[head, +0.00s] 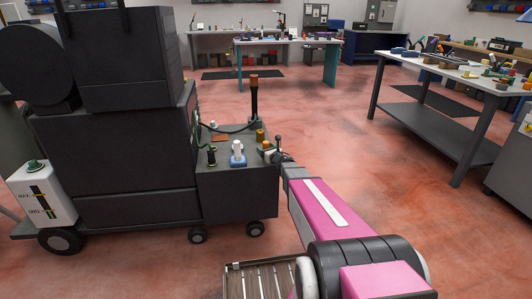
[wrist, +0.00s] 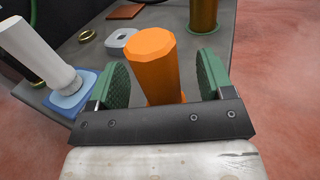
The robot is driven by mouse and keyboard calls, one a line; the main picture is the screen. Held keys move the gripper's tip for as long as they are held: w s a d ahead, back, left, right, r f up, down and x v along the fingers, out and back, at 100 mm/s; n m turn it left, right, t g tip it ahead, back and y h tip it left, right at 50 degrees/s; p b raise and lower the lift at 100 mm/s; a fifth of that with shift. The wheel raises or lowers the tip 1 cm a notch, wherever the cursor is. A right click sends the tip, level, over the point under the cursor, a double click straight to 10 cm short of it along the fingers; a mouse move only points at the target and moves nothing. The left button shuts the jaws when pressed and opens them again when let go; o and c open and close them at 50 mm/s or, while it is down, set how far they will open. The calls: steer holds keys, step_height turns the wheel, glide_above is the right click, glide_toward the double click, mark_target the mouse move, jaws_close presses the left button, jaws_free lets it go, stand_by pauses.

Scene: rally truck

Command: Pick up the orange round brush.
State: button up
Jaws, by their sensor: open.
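The orange round brush shows in the wrist view as an upright orange handle (wrist: 153,62) with a flat, faceted top. Its lower part is hidden behind my gripper's dark crossbar. My gripper (wrist: 163,78) is open, with one green-padded finger on each side of the handle. A gap shows at the left finger and a wider one at the right. In the head view my gripper (head: 272,152) is at the right edge of the dark cart top (head: 234,170); I cannot make out the brush clearly there.
A white-handled thing on a blue base (wrist: 35,50) stands close left of my gripper; it also shows in the head view (head: 238,150). A golden cylinder (wrist: 203,14) stands behind. A grey holed block (wrist: 121,46) and a brown flat piece (wrist: 126,12) lie beyond. Open floor is right.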

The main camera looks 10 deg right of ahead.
mark_target(266, 142)
steer(key=c, duration=1)
steer(key=shift+r, duration=0.15)
step_height(266, 142, up, 4)
steer(key=shift+s, duration=0.1)
steer(key=s+a+r, duration=0.4)
steer(key=s+a, duration=0.1)
steer(key=s+a+r, duration=0.2)
steer(key=s+a, duration=0.1)
steer(key=shift+s+r, duration=0.1)
steer(key=shift+r, duration=0.25)
steer(key=shift+o, duration=0.9)
steer(key=c, duration=0.3)
